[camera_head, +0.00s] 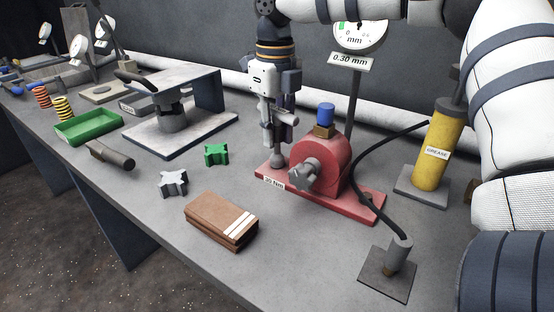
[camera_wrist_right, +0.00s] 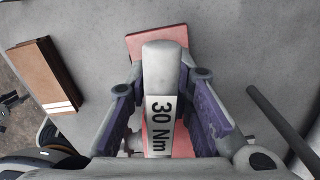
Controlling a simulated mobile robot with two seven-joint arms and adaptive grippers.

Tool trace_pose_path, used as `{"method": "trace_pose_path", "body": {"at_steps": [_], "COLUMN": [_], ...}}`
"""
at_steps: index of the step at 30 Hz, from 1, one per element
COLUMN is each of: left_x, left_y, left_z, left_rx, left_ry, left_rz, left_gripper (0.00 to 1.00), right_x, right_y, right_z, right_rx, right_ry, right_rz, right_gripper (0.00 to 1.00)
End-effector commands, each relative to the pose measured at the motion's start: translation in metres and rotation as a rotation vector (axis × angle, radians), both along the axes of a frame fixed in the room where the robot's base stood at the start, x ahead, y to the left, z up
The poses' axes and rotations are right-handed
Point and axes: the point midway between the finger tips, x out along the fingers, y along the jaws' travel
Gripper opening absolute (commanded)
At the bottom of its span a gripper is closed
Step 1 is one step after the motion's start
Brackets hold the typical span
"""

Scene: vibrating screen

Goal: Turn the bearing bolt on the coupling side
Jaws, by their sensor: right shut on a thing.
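In the right wrist view the purple-padded fingers flank the rounded grey tool (camera_wrist_right: 161,68); a "30 Nm" label shows there too. My left gripper is not in view.
A dial gauge (camera_head: 358,35) reading 0.30 mm stands behind the block. A yellow grease cylinder (camera_head: 435,150) with a black hose is at right. A brown stack (camera_head: 221,220), a grey star piece (camera_head: 173,183) and a green one (camera_head: 216,154) lie in front left.

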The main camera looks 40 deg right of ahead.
Motion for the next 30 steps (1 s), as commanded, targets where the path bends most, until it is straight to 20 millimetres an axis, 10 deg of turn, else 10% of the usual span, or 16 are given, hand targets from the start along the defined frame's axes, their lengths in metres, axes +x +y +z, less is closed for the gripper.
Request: {"method": "trace_pose_path", "body": {"at_steps": [30], "left_x": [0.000], "left_y": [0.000], "left_z": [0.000], "left_rx": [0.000], "left_ry": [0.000], "left_rz": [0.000], "left_gripper": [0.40], "right_x": [0.000], "right_y": [0.000], "right_z": [0.050], "right_rx": [0.000], "right_ry": [-0.001], "right_rz": [-0.001], "right_gripper": [0.00]}}
